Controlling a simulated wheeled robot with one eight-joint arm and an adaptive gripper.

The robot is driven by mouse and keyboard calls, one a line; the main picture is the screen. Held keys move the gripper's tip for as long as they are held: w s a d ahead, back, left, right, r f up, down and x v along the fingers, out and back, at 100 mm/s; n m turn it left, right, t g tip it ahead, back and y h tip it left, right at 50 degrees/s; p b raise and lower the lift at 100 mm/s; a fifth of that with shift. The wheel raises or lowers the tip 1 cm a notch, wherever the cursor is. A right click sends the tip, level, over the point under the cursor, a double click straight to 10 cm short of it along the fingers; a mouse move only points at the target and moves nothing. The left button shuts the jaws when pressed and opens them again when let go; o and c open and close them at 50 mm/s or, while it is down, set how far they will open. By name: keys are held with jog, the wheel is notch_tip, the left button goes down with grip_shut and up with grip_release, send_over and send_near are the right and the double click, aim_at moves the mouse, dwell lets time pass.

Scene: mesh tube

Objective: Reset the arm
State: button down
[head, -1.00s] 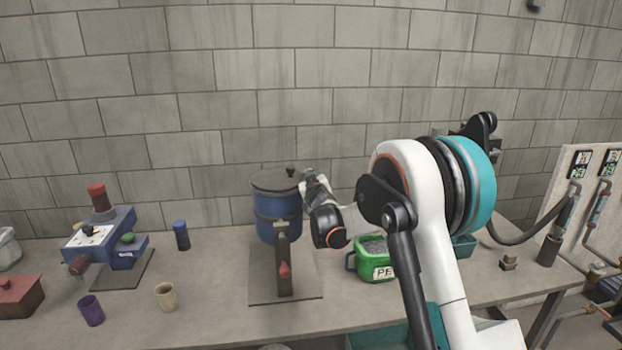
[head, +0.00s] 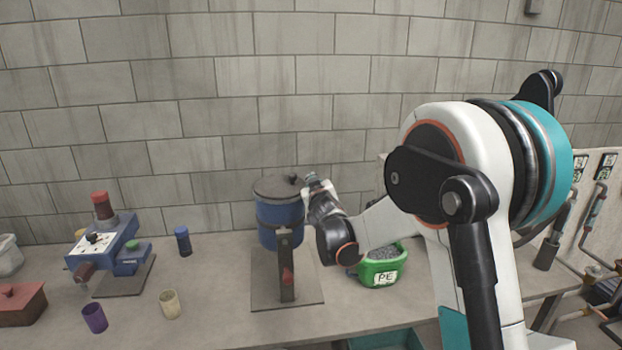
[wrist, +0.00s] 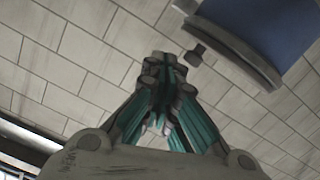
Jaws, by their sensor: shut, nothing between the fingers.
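My gripper (head: 314,182) is in the head view just right of the lid of the blue lidded drum (head: 279,222). In the wrist view, my gripper (wrist: 165,75) has its fingers drawn together with nothing between them. The blue drum (wrist: 270,30) also shows at the top right of the wrist view, with a dark knob beside its rim. I cannot tell from the head view whether the gripper touches the drum. My arm reaches in from the right of the head view.
A green tub marked PE (head: 380,268) holding grey pellets stands below my forearm. At left on the table are a blue device with a red top (head: 105,245), a dark blue cup (head: 183,240), a purple cup (head: 95,318) and a beige cup (head: 170,303). Pipes stand at right.

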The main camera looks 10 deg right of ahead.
jog(key=s+d+m+g+h+b, duration=0.1)
jog(key=s+d+m+g+b, duration=0.15)
jog(key=s, duration=0.85)
jog(key=s+d+m+g+h+b, duration=0.15)
jog(key=s+d, duration=0.25)
jog(key=s, duration=0.8)
jog(key=s+f+g+y+b, duration=0.1)
jog(key=s+f, duration=0.3)
jog(key=s, duration=0.5)
jog(key=s+a+f+g+y+b, duration=0.1)
jog(key=s+f+g+b, duration=0.1)
jog(key=s+f, duration=0.3)
jog(key=s+a+f+g+y+b, duration=0.1)
jog(key=s+f, duration=0.3)
jog(key=s, duration=0.9)
jog(key=shift+s+f+n+g+b, duration=0.25)
jog(key=shift+s+n+g+b, duration=0.1)
jog(key=shift+g+b, duration=0.4)
jog(key=shift+a, duration=0.1)
